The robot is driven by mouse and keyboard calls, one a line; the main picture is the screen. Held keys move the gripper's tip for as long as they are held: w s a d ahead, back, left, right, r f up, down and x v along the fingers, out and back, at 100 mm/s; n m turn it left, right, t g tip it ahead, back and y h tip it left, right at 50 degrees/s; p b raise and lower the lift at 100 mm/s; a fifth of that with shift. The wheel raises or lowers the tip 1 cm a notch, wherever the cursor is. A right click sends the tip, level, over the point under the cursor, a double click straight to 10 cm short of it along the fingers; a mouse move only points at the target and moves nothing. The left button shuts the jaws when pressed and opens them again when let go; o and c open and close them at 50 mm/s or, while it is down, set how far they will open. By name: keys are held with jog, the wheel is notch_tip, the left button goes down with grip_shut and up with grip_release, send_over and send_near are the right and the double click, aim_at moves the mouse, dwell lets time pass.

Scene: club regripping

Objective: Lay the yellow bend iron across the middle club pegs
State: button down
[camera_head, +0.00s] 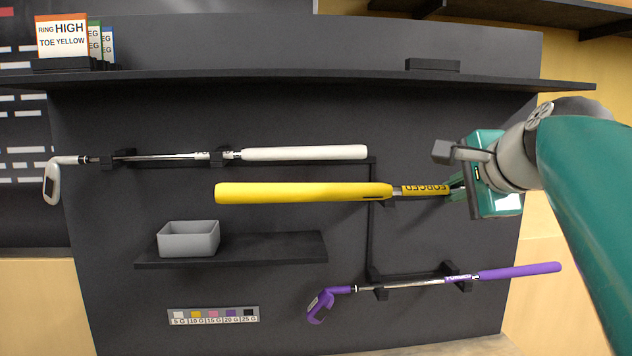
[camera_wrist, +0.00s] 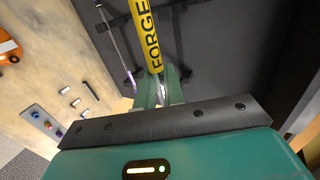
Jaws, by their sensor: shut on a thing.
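The yellow bend iron (camera_head: 300,193) is level in front of the dark board, its thick handle to the left. Its band marked FORGED (camera_head: 425,190) runs right to my gripper (camera_head: 456,188), which is shut on that end. In the wrist view the yellow iron (camera_wrist: 150,45) runs up and away from my gripper (camera_wrist: 158,90), with a shiny metal part between the fingers. One black middle peg (camera_head: 388,204) shows just under the iron, right of the handle. I cannot tell whether they touch. Any other middle peg is hidden.
A white-grip club (camera_head: 303,153) hangs on pegs above and a purple club (camera_head: 518,271) on pegs below. A grey bin (camera_head: 188,239) stands on a small shelf (camera_head: 285,248) at lower left. A long shelf (camera_head: 300,76) with cards (camera_head: 62,42) crosses above.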

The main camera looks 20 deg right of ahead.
jog(key=shift+s+a+r, duration=0.15)
jog(key=shift+s, duration=0.25)
jog(key=w+d+f, duration=0.2)
jog(key=w, duration=0.7)
jog(key=w+d+f, duration=0.2)
jog(key=w+d, duration=0.1)
jog(key=w, duration=0.7)
jog(key=shift+d+f, duration=0.35)
jog(key=shift+w+f, duration=0.15)
jog(key=shift+f, duration=0.6)
dwell(0.6)
